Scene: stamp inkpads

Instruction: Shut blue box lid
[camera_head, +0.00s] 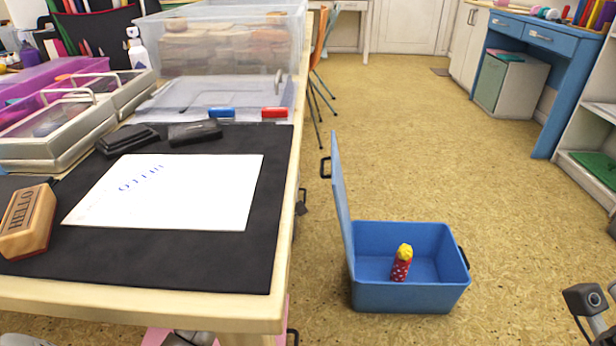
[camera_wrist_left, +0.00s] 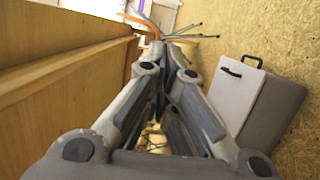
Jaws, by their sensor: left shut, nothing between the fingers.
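The blue box (camera_head: 402,296) stands on the floor to the right of the table. Its lid (camera_head: 341,205) stands up, nearly upright, along the left side, with a dark handle on its outer side. The box is open at the top. A small red figure with a yellow top (camera_head: 402,262) stands inside it. In the left wrist view my left gripper (camera_wrist_left: 166,50) is shut and empty beside the wooden table side. To its right, apart from it, is a grey-looking panel with a dark handle (camera_wrist_left: 236,100); I cannot tell surely whether it is the lid. My right gripper's fingers do not show.
The table (camera_head: 150,300) fills the left, with a black mat (camera_head: 200,262), white paper (camera_head: 170,190), a wooden stamp (camera_head: 27,222) and clear bins. A blue desk (camera_head: 545,100) stands at the back right. The floor around the box's right and far sides is free.

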